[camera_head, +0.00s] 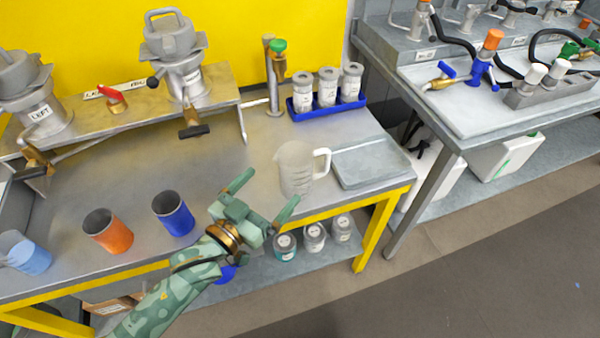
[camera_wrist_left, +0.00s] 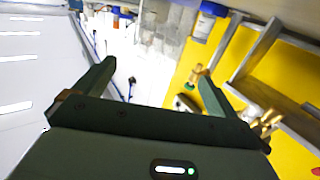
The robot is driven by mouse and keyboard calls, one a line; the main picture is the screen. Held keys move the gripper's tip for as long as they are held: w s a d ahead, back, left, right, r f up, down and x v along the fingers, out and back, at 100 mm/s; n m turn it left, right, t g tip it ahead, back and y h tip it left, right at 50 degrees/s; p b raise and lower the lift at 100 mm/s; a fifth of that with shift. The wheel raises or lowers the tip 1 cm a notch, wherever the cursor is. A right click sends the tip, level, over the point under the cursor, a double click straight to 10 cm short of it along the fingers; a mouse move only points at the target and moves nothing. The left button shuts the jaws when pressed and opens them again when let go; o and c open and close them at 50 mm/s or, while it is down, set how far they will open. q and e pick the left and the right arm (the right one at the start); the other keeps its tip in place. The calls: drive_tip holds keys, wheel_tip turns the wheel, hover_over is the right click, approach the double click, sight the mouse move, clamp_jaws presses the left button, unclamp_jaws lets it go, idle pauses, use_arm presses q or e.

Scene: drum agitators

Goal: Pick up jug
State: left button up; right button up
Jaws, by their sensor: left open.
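The jug (camera_head: 296,168) is a clear, whitish measuring jug standing upright on the metal bench. Its handle faces right in the head view. My left gripper (camera_head: 271,190) is open and empty, in front of the jug and to its left, near the bench's front edge. I see no contact between its fingers and the jug. In the left wrist view the same gripper (camera_wrist_left: 154,70) has its fingers spread with nothing between them. The jug cannot be made out there. My right gripper is not in view.
A blue cup (camera_head: 174,214), an orange cup (camera_head: 108,232) and a light blue jug (camera_head: 24,254) stand left of the gripper. A blue rack (camera_head: 328,108) with labelled containers is behind the jug.

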sight(284, 173)
use_arm(q)
drive_tip(key=b+x, duration=0.1)
drive_tip(key=x, duration=0.4)
drive_tip(key=shift+w+d, duration=0.1)
drive_tip(key=b+x, duration=0.2)
drive_tip(key=x, duration=0.3)
drive_tip(key=shift+r, duration=0.3)
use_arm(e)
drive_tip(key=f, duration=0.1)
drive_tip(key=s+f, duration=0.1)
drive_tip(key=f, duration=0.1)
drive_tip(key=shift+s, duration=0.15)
use_arm(q)
drive_tip(key=c, duration=1.3)
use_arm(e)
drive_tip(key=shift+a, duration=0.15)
